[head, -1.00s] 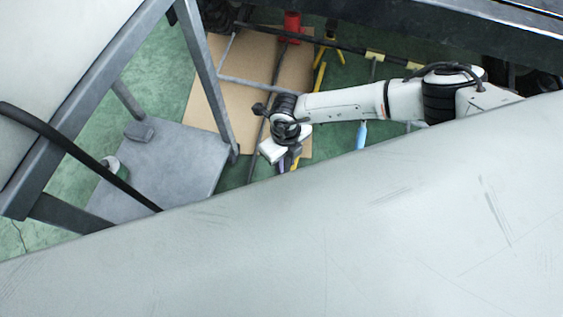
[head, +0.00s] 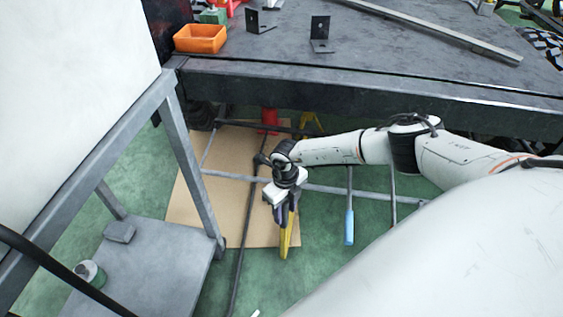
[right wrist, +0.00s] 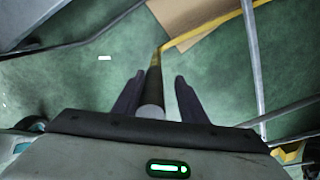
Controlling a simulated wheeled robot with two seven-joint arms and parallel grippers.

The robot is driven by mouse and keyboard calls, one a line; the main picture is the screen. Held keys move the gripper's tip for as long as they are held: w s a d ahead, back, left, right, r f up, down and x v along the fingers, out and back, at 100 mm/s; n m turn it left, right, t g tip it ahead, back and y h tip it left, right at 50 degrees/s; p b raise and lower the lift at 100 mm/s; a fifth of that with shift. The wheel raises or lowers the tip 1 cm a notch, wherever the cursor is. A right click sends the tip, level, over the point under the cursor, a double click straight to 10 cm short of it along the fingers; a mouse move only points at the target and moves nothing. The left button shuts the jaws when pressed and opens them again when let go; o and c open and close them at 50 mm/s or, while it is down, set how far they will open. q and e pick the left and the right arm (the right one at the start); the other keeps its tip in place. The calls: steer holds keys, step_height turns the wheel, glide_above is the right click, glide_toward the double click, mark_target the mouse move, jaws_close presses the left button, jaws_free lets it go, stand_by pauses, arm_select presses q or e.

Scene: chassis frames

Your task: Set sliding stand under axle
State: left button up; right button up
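A yellow stand (head: 311,124) shows partly under the front edge of the chassis bench. A long yellow bar (head: 287,246) lies low by my right gripper (head: 281,216); whether it joins the stand is hidden by my arm. In the right wrist view, a dark round rod (right wrist: 152,98) with a yellow part at its far end runs between the fingers of my right gripper (right wrist: 160,78). Narrow gaps show on both sides of the rod, so the gripper looks open around it. A dark axle-like bar (head: 238,126) runs under the bench, near a red stand (head: 269,120). My left gripper is out of view.
A brown cardboard sheet (head: 190,203) lies on the green floor. A grey cart frame (head: 190,160) with a low shelf (head: 160,262) stands at left. A thin grey rail (head: 335,189) crosses near my right arm. A blue-handled tool (head: 349,226) hangs right of the gripper. An orange bin (head: 200,38) sits on the bench (head: 420,60).

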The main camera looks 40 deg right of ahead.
steer(key=shift+a, duration=0.2)
steer(key=shift+r, duration=0.15)
arm_select(q)
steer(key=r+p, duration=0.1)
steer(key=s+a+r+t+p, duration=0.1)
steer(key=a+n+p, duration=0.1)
steer(key=p, duration=0.1)
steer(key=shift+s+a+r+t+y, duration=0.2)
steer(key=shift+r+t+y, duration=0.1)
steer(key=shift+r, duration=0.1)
arm_select(e)
step_height(320, 180, up, 10)
steer(key=shift+r, duration=0.1)
steer(key=shift+s, duration=0.1)
